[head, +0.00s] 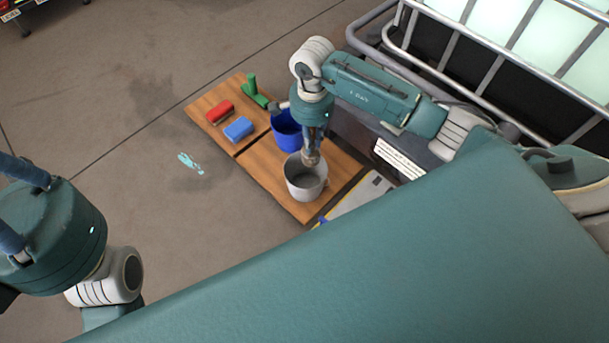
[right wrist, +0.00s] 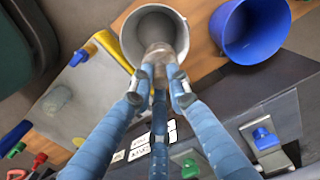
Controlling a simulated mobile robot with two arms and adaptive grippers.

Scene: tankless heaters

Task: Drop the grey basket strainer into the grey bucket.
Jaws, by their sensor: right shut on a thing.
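The grey bucket (head: 306,184) stands on the wooden board in the head view, below my right gripper (head: 311,155). In the right wrist view, my right gripper (right wrist: 162,76) is shut on the grey basket strainer (right wrist: 158,54). The strainer is over the mouth of the grey bucket (right wrist: 128,42), near its rim; I cannot tell how far above it is. In the head view the strainer is small and mostly hidden by the fingers. My left gripper (head: 22,215) is at the left edge of the head view, over the floor, only partly in view.
A blue bucket (head: 286,130) stands just behind the grey one. A red block (head: 219,112), a blue block (head: 239,129) and a green part (head: 254,92) lie on the wooden board (head: 262,182). A metal-caged tank (head: 480,50) is at the right. Light-blue gloves (head: 190,163) lie on open floor.

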